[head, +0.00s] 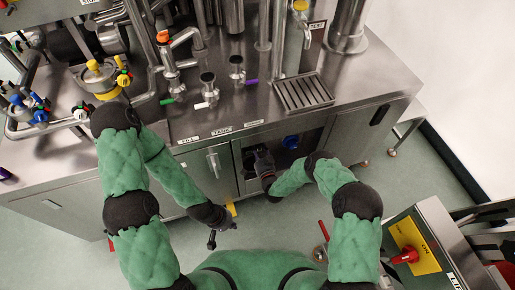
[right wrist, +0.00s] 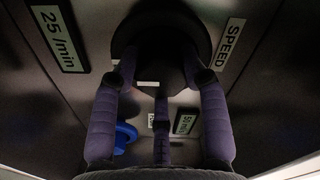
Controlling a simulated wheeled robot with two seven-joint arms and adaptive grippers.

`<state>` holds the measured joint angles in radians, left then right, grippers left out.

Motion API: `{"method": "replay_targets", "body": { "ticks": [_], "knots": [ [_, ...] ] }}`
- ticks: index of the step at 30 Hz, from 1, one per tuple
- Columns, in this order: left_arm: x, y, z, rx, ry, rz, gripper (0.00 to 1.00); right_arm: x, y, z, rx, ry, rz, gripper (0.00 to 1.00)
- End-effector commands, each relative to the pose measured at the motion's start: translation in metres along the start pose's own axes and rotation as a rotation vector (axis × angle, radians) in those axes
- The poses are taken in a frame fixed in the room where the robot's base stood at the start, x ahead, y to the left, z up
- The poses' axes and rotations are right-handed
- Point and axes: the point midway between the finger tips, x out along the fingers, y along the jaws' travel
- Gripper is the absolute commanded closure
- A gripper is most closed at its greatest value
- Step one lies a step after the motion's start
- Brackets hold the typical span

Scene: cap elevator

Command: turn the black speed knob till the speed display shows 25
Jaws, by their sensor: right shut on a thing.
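The black speed knob (right wrist: 160,38) is at the top middle of the right wrist view, dark and poorly lit. My right gripper (right wrist: 160,78) has its fingers around it and is shut on it. A plate reading "25 /min" (right wrist: 58,38) is left of the knob, and a "SPEED" label (right wrist: 229,43) is right of it. In the head view my right gripper (head: 263,161) reaches into the recessed panel (head: 310,146) in the cabinet front, and the knob is hidden there. My left gripper (head: 222,233) hangs empty in front of the cabinet, its fingers apart.
A blue knob (head: 290,141) is on the same panel; it also shows in the right wrist view (right wrist: 124,137), near a plate reading about "50 min" (right wrist: 184,122). A steel cabinet door (head: 208,172) is to the left. A red switch on a yellow plate (head: 411,250) is at lower right.

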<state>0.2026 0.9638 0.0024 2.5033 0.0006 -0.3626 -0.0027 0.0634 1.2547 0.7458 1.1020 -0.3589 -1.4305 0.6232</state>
Motion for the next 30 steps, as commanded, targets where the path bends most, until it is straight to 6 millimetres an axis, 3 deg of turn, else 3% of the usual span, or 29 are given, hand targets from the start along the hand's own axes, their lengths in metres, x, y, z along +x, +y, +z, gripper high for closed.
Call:
{"method": "replay_targets", "body": {
  "ticks": [1,6,7,9,20,23,30],
  "knots": [
    [0.000,0.000,0.000,0.000,0.000,0.000,1.00,-0.006,0.000,0.012,0.005,-0.025,0.004,0.88],
    [0.000,0.000,0.000,0.000,0.000,0.000,1.00,-0.006,0.000,0.012,0.004,-0.026,0.004,0.88],
    [0.000,0.000,0.000,0.000,0.000,0.000,1.00,-0.006,0.000,0.012,0.004,-0.027,0.004,0.50],
    [0.000,0.000,0.000,0.000,0.000,0.000,1.00,-0.006,0.000,0.012,0.004,-0.025,0.003,0.34],
    [0.000,0.000,0.000,0.000,0.000,0.000,1.00,-0.005,0.000,0.004,0.000,-0.010,0.002,0.34],
    [0.000,0.000,0.000,0.000,0.000,0.000,1.00,-0.015,0.000,0.004,0.001,-0.009,0.001,0.34],
    [0.000,0.000,0.000,0.000,0.000,0.000,1.00,-0.059,0.000,0.004,0.002,-0.012,0.003,0.34]
  ]
}}
